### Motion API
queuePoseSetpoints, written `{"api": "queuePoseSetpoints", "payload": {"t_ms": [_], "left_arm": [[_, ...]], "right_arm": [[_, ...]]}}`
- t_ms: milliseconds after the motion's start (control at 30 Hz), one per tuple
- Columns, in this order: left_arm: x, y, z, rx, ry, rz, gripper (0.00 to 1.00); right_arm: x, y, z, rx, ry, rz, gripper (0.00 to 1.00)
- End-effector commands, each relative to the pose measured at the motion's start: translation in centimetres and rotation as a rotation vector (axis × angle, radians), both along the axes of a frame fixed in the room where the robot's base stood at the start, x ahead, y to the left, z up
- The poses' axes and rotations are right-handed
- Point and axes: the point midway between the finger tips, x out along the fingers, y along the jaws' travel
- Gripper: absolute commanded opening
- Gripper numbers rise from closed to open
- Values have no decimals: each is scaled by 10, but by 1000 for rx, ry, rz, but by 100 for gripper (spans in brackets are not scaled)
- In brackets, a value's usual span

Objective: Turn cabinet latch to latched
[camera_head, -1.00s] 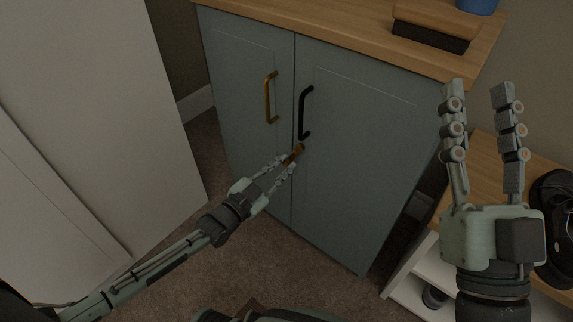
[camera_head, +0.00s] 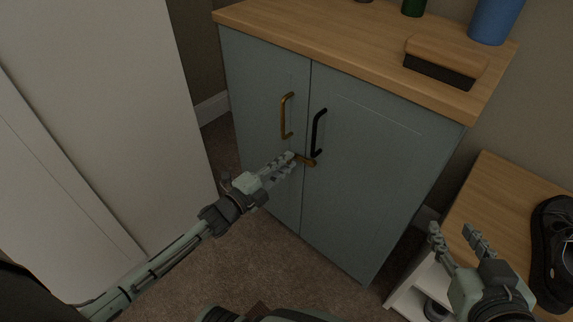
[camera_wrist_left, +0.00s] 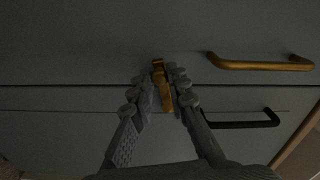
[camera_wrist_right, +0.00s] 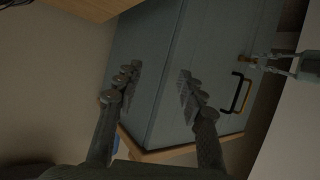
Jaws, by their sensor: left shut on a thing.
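The blue-grey cabinet (camera_head: 360,165) has two closed doors, with a brass handle (camera_head: 284,115) on the left door and a black handle (camera_head: 317,133) on the right one. The small brass latch (camera_head: 307,161) sits just below the handles and lies across the door seam. It also shows in the left wrist view (camera_wrist_left: 164,92), crossing the dark seam line. My left gripper (camera_head: 291,160) is shut on the latch, with a finger on each side hiding part of it (camera_wrist_left: 167,76). My right gripper (camera_head: 455,232) is open and empty, apart from the cabinet's right side.
The wooden cabinet top (camera_head: 340,45) carries a brush-like block (camera_head: 442,62) and a blue container (camera_head: 495,20). A low wooden bench (camera_head: 490,195) with a black shoe (camera_head: 553,240) stands at right. A white panel (camera_head: 90,110) stands at left. Carpet in front is clear.

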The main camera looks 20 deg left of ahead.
Motion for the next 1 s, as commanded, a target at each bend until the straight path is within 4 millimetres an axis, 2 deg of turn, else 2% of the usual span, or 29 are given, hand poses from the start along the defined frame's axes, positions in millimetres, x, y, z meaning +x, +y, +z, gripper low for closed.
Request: {"api": "queuePoseSetpoints", "payload": {"t_ms": [400, 967, 1000], "left_arm": [[0, 1, 12, 189, -69, 0, 0], [0, 1, 14, 218, -80, -1, 0], [0, 1, 14, 218, -80, -1, 17]], "right_arm": [[-13, -20, -24, -53, 134, -36, 40], [-15, -23, -27, -60, 153, -42, 40], [-15, -23, -27, -60, 153, -42, 40]]}}
